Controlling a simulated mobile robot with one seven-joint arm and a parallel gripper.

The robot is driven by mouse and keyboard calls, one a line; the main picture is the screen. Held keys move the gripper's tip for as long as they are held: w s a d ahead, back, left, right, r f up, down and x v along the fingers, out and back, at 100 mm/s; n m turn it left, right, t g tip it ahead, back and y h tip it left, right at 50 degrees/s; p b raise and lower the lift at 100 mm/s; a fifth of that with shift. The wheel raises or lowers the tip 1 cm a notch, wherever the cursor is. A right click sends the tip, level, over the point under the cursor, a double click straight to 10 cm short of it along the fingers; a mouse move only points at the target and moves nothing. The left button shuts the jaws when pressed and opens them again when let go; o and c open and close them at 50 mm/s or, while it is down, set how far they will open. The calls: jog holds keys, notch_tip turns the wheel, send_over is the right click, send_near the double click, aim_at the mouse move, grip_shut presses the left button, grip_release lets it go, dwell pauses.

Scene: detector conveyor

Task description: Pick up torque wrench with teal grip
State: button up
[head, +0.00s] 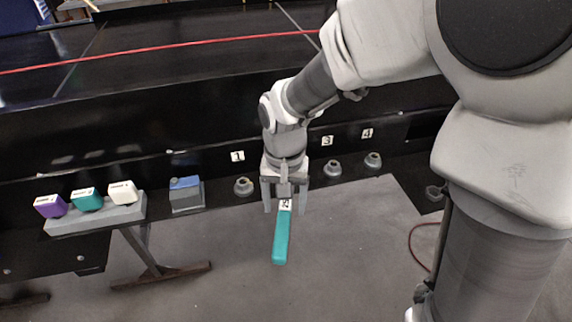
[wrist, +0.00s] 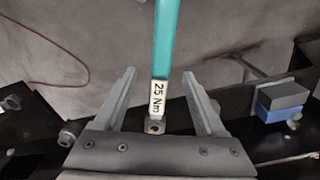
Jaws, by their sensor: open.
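The torque wrench (head: 282,235) has a teal grip and a white label; in the head view it points down toward the floor below my gripper. It also shows in the wrist view (wrist: 166,45), where the label reads 25 Nm. My gripper (head: 285,208) is open, with one finger on each side of the wrench's label end. In the wrist view my gripper (wrist: 158,90) shows a gap between each finger and the wrench. The wrench's upper end is partly hidden by my gripper.
A grey shelf (head: 100,222) at left holds purple, teal and white boxes. A blue-topped grey block (head: 186,195) stands right of it. Round grey holders (head: 243,187) line the black conveyor's side, near number labels 1, 3 and 4. A red cable (head: 415,248) lies on the floor at right.

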aim_at(284, 217)
jog(key=shift+a+f, duration=0.1)
jog(key=shift+f, duration=1.85)
grip_shut()
jog(key=shift+r, duration=0.1)
